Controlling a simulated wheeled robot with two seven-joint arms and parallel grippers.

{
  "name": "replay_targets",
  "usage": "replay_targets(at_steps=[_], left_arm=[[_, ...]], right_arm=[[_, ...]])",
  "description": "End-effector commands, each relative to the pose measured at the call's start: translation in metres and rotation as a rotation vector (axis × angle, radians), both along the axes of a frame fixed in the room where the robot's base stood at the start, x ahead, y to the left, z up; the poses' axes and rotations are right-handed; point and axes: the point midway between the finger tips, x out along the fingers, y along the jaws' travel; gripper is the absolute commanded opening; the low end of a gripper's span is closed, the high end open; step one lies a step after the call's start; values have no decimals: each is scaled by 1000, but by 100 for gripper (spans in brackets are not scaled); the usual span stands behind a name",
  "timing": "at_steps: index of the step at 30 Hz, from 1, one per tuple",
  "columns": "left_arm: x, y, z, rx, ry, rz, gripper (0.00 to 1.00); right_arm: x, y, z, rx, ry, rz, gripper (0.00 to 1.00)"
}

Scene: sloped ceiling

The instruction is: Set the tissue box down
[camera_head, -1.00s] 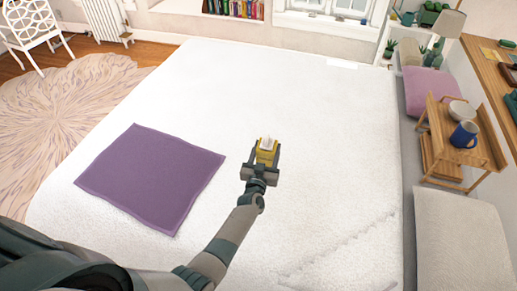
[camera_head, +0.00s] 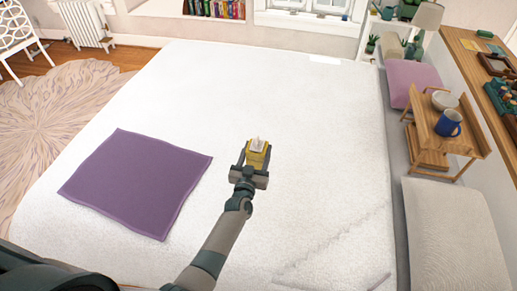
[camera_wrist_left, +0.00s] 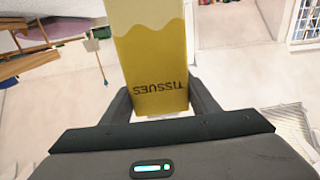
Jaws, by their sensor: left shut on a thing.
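The tissue box (camera_head: 257,156) is yellow with a white tissue sticking out of its top. It is between the fingers of my left gripper (camera_head: 252,164), which is shut on it, over the white bed (camera_head: 290,100). In the left wrist view the box (camera_wrist_left: 155,70) shows its yellow side with "TISSUES" upside down, and the gripper's dark fingers (camera_wrist_left: 160,105) are on both sides of it. I cannot tell whether the box touches the bed. My right gripper is not in view.
A purple square cloth (camera_head: 138,182) lies on the bed to the left of the box. A small wooden stand (camera_head: 445,128) with a bowl and a blue mug (camera_head: 448,122) is at the right, near a grey cushion (camera_head: 452,235). The bed around the box is clear.

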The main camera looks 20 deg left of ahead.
Motion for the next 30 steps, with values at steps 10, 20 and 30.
replay_targets(at_steps=[10, 20, 30], left_arm=[[-65, -32, 9, 17, -20, -137, 28], [-143, -44, 31, 32, 2, -182, 28], [-224, -30, 66, 21, 19, -127, 28]], right_arm=[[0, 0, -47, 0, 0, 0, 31], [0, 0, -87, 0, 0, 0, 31], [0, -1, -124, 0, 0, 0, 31]])
